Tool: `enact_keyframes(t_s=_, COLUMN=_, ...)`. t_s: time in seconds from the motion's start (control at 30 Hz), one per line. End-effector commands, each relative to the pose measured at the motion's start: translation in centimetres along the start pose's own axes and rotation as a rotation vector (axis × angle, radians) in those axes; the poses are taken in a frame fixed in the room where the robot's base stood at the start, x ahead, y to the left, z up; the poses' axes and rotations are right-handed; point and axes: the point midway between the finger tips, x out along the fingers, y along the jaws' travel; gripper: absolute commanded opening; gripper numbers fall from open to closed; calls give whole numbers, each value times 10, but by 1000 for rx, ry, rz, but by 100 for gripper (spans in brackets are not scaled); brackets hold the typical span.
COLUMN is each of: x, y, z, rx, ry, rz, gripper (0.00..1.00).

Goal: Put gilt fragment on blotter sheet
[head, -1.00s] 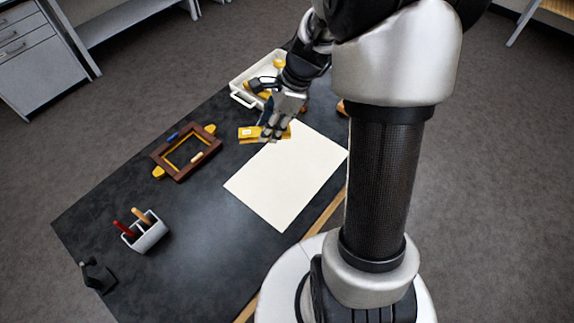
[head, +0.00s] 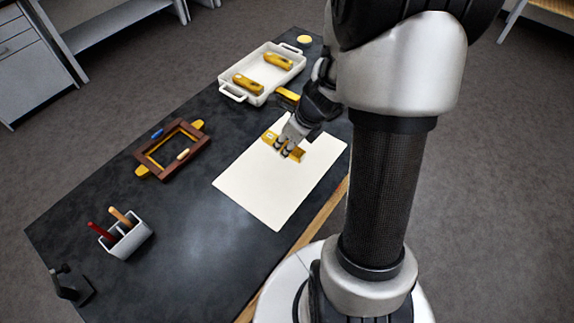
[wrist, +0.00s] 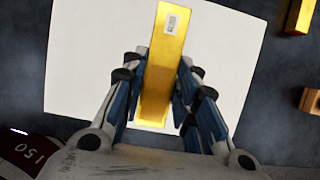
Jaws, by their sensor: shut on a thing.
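The gilt fragment (wrist: 167,55) is a gold bar with a small white label, held between my gripper's fingers in the wrist view. In the head view my gripper (head: 288,147) is shut on the fragment (head: 270,137), over the far part of the blotter sheet. The blotter sheet (head: 265,190) is a cream rectangle lying flat on the dark table; it also fills much of the wrist view (wrist: 85,60). I cannot tell whether the fragment touches the sheet.
A white tray (head: 233,89) with two gold pieces stands at the back. Another gold piece (head: 287,95) lies beside it. A brown frame (head: 150,162) and a grey tool holder (head: 128,240) stand left of the sheet. The sheet's near part is clear.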

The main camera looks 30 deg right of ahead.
Motion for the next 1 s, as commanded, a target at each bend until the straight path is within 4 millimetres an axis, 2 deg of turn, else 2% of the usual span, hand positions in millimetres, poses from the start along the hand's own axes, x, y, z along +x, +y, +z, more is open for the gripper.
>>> enact_keyframes(t_s=0.03, x=12, y=0, z=-5, rx=0, ry=0, rz=0, gripper=4)
enact_keyframes(t_s=0.27, x=24, y=0, z=-10, rx=-1, ry=0, rz=-1, gripper=4)
enact_keyframes(t_s=0.53, x=58, y=0, z=-24, rx=-1, ry=0, rz=1, gripper=4)
enact_keyframes(t_s=0.97, x=63, y=0, z=-26, rx=-2, ry=0, rz=0, gripper=4)
enact_keyframes(t_s=1.0, x=62, y=0, z=-26, rx=-2, ry=0, rz=0, gripper=30)
